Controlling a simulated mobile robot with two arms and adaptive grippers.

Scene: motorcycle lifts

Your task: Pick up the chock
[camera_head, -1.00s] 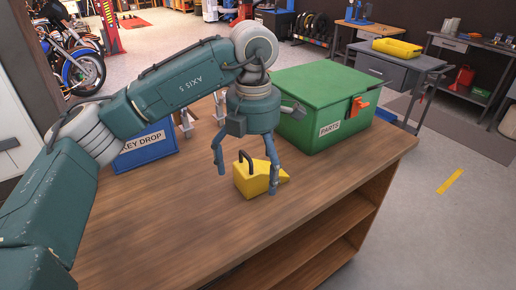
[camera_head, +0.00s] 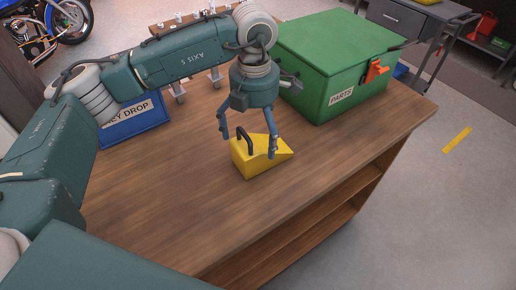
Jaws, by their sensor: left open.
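The yellow chock (camera_head: 260,158), a wedge with a black loop handle (camera_head: 245,141) on top, rests on the wooden workbench (camera_head: 180,195). Its thin end points right. My left gripper (camera_head: 248,147) hangs over it, pointing down, with its fingers spread open. One fingertip shows left of the handle, and the other is in front of the chock's right part. I cannot tell whether the fingers touch the chock. My right gripper is not in view.
A green parts box (camera_head: 335,60) with an orange latch stands behind and right of the chock. A blue key drop tray (camera_head: 135,122) sits at the back left. The bench's front left surface is clear; its right edge drops to open shelves (camera_head: 325,215).

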